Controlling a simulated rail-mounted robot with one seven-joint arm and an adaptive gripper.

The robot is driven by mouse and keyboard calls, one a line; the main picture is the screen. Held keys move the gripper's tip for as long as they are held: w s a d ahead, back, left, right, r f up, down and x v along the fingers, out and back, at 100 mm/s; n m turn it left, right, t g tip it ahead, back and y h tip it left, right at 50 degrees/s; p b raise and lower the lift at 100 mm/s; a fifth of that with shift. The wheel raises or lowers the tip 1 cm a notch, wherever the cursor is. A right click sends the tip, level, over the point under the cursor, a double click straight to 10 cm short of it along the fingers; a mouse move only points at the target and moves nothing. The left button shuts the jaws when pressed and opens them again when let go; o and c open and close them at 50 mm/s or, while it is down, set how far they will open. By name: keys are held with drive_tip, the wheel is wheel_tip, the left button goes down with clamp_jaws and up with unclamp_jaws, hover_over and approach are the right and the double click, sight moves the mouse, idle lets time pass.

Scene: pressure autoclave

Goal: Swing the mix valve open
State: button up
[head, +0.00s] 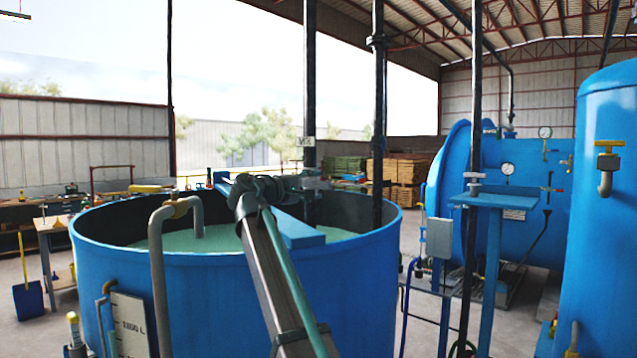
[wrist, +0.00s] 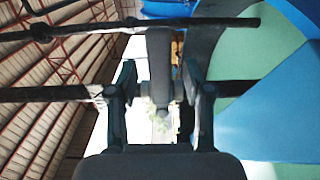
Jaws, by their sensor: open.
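A small label reading MIX (head: 305,141) is fixed to a dark vertical pipe (head: 309,80) above the blue tank (head: 225,285). My gripper (head: 312,183) is at that pipe, just below the label, and the valve there is mostly hidden behind it. In the wrist view my gripper (wrist: 160,90) is open, with one finger on each side of a grey fitting (wrist: 158,55), which seems to be part of the mix valve. I cannot tell whether the fingers touch it. The valve's handle position is unclear.
The tank holds pale green liquid (head: 185,241), with a blue beam (head: 300,232) across its top. A second dark pipe (head: 378,120) stands just right of the gripper. A grey bent pipe (head: 157,270) hooks over the near rim. The blue autoclave (head: 540,185) is at right.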

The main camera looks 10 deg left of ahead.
drive_tip(key=shift+x, duration=1.2)
clamp_jaws()
